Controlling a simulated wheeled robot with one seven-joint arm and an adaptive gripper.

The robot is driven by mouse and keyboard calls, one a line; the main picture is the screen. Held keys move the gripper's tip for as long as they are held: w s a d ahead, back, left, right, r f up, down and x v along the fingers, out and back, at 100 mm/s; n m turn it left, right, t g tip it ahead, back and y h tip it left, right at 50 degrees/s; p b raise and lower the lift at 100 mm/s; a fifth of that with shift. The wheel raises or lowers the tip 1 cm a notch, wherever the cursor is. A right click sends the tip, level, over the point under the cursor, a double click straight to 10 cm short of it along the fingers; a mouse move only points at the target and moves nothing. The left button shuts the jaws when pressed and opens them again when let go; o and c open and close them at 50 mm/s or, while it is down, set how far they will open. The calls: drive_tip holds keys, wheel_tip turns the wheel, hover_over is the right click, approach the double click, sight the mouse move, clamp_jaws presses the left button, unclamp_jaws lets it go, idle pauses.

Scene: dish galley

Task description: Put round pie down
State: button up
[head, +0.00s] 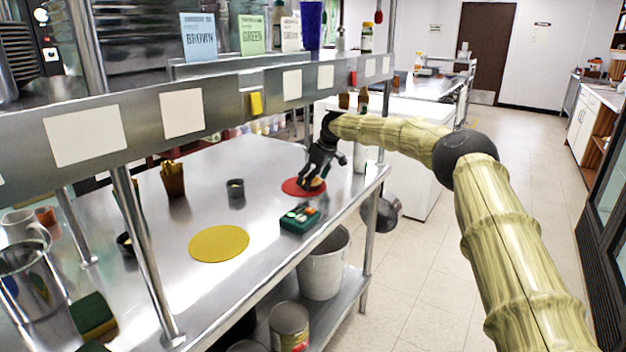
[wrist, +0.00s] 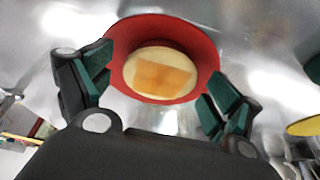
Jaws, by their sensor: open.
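The round pie (wrist: 160,74), pale with an orange-brown patch on top, rests on a red round mat (wrist: 196,42) in the wrist view. My gripper (head: 313,181) is over the mat at the far right part of the table. In the wrist view its two fingers (wrist: 153,102) stand apart on either side of the pie, with visible gaps between fingers and pie.
A yellow round mat (head: 219,243) lies nearer on the steel table (head: 262,262). A green box with colored tops (head: 299,219) sits by the front edge. A small dark cup (head: 236,188) and a brown holder (head: 173,180) stand behind. A shelf rail (head: 222,103) runs above the table.

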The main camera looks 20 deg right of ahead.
sight(319, 182)
drive_tip(key=shift+r, duration=0.1)
drive_tip(key=v, duration=0.5)
drive_tip(key=shift+s+d+b, duration=0.3)
drive_tip(key=s+d, duration=0.2)
drive_tip(key=s, duration=0.1)
drive_tip(key=s+d, duration=0.2)
drive_tip(key=s, duration=0.1)
drive_tip(key=s+d, duration=0.2)
drive_tip(key=s, duration=0.1)
drive_tip(key=shift+d+b, duration=0.4)
